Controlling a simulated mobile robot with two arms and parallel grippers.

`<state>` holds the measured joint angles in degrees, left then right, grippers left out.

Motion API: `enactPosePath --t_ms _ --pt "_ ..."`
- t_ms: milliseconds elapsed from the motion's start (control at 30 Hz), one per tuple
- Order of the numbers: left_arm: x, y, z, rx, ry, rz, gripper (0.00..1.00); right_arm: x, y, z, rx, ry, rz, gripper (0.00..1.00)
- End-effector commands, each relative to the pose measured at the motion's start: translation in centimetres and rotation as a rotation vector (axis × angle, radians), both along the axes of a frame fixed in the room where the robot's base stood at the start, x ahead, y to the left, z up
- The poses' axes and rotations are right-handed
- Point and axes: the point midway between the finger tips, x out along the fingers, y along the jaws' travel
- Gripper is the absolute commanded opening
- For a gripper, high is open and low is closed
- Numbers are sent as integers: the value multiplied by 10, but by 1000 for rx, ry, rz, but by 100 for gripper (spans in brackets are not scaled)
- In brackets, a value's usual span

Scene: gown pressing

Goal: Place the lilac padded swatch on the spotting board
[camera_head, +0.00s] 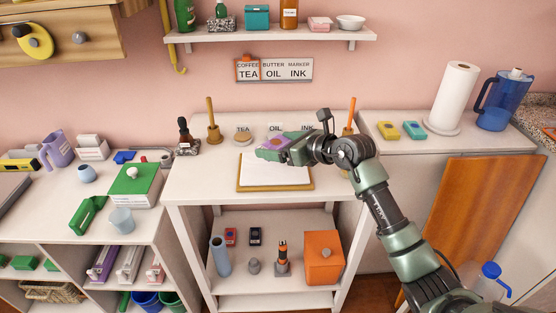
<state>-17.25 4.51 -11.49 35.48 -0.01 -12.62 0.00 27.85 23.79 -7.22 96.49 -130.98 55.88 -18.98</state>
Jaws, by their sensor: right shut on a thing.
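The lilac padded swatch (275,140) has a brownish spot on top. My right gripper (273,152) is shut on it and holds it over the back part of the spotting board. The spotting board (250,187) is a white pad with a tan wooden rim, lying on the middle table. Part of its back right is hidden by my gripper and arm. I cannot tell how high the swatch is above the board. My left gripper is not in view.
Yellow (388,130) and teal (413,130) pads lie on the right counter. The board's front left is clear.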

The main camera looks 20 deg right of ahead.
Motion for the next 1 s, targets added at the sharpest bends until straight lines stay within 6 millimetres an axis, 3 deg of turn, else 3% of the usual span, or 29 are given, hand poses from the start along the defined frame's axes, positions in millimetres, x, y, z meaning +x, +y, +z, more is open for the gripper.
enactPosePath --t_ms 400,833,867,900,1000 --pt "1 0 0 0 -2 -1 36 0 0 -50 2 1 0 47" --pt "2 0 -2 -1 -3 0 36 0 0 -58 0 -1 0 47" --pt "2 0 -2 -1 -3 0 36 0 0 -58 0 -1 0 88" --pt "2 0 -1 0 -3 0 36 0 0 -57 0 -1 0 100" --pt "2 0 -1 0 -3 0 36 0 0 -57 0 -1 0 100"
